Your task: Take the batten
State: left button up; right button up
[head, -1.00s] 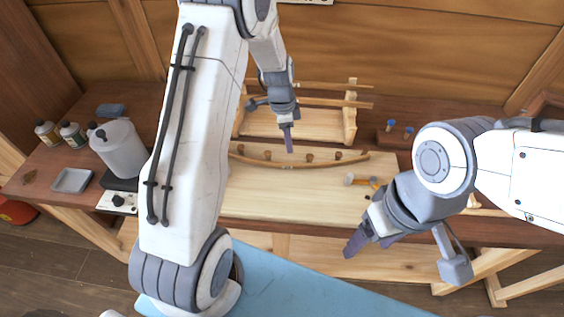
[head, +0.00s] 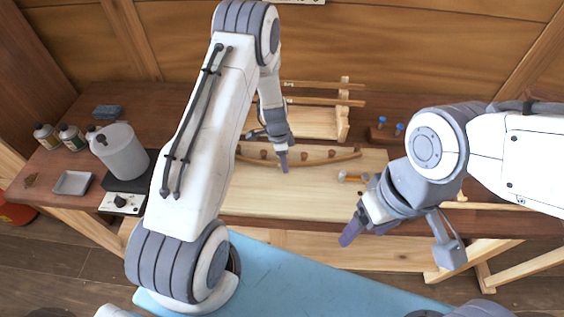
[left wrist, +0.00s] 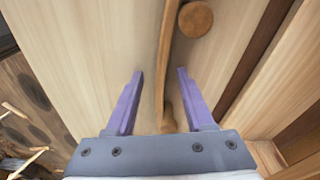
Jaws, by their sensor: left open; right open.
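The batten (head: 325,160) is a thin, curved wooden strip lying along round wooden pegs on the pale board (head: 255,196). My left gripper (head: 283,162) is at the middle of the batten and hides a bit of it. In the left wrist view the batten (left wrist: 168,50) runs between the two purple fingers of the open left gripper (left wrist: 160,74), with a gap on either side. A round peg (left wrist: 195,18) stands beside the batten there. My right gripper (head: 364,230) is open and empty, in front of the bench's front edge.
A wooden rack (head: 343,112) with straight strips stands behind the board. A small mallet (head: 352,178) lies at the board's right. A grey canister (head: 120,150), bottles (head: 72,137) and a tray (head: 72,183) are at the left. Blue-topped items (head: 398,128) stand at the right.

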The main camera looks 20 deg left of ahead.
pick_arm(q)
grip_shut()
jog(key=shift+r, duration=0.15)
